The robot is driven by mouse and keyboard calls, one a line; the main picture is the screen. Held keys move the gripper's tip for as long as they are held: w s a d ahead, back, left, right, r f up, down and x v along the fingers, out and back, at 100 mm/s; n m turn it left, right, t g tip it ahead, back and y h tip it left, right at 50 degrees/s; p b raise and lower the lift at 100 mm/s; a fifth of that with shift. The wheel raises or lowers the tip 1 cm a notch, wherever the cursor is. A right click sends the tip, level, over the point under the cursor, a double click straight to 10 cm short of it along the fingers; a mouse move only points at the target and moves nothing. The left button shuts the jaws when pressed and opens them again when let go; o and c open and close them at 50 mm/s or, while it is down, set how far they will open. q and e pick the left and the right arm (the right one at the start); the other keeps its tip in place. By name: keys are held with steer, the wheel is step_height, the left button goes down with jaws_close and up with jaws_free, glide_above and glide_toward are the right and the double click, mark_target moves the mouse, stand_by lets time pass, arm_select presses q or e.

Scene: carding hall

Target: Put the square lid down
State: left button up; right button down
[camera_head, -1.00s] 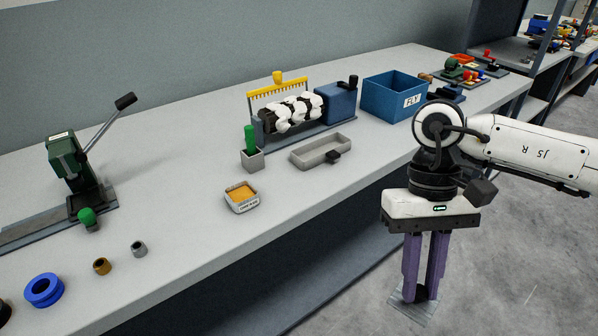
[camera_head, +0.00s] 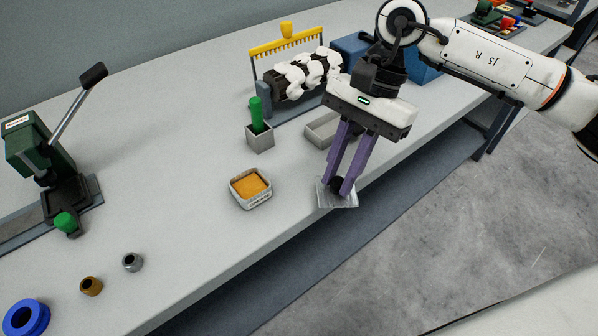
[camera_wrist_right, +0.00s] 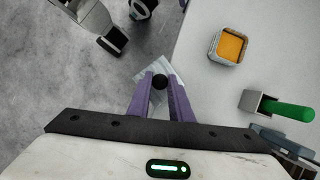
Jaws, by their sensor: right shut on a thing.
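My right gripper (camera_head: 347,187) is shut on the dark knob of the square lid (camera_head: 337,201), a clear, thin plate. In the head view the lid shows at the bench's front edge, right of the square tin (camera_head: 250,187) with orange contents. In the right wrist view the gripper (camera_wrist_right: 160,84) holds the lid (camera_wrist_right: 148,70) by its knob, and the lid shows against the floor beside the bench edge. The open tin (camera_wrist_right: 229,46) stands apart from it on the bench. Whether the lid touches the bench is hard to tell. My left gripper is not in view.
A grey holder with a green handle (camera_head: 257,122) stands behind the tin. A roller machine (camera_head: 305,75) stands farther back. Small bushings (camera_head: 132,262) lie at the left front. Bare bench (camera_head: 180,180) lies left of the tin.

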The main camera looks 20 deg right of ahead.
mark_target(321, 179)
steer(key=w+m+t, duration=0.1)
steer(key=m, duration=0.2)
steer(key=w+a+r+m+t, duration=0.1)
steer(key=m, duration=0.2)
steer(key=a+r+m+t, duration=0.1)
steer(key=m, duration=0.2)
steer(key=shift+w+a+r+m+t, duration=0.15)
steer(key=shift+w+m+t, duration=0.15)
steer(key=shift+w+m, duration=0.1)
steer(key=w+a+r+m+t+h, duration=0.2)
steer(key=w+r+m+t+h, duration=0.15)
steer(key=m, duration=1.15)
steer(key=shift+g+h, duration=0.25)
steer(key=shift+h, duration=0.1)
step_height(321, 179, down, 9)
steer(key=shift+w+r+p, duration=0.15)
steer(key=shift+r+p, duration=0.05)
steer(key=shift+p, duration=0.55)
steer(key=c, duration=1.6)
jaws_free()
steer(key=shift+r, duration=0.1)
steer(key=v, duration=1.2)
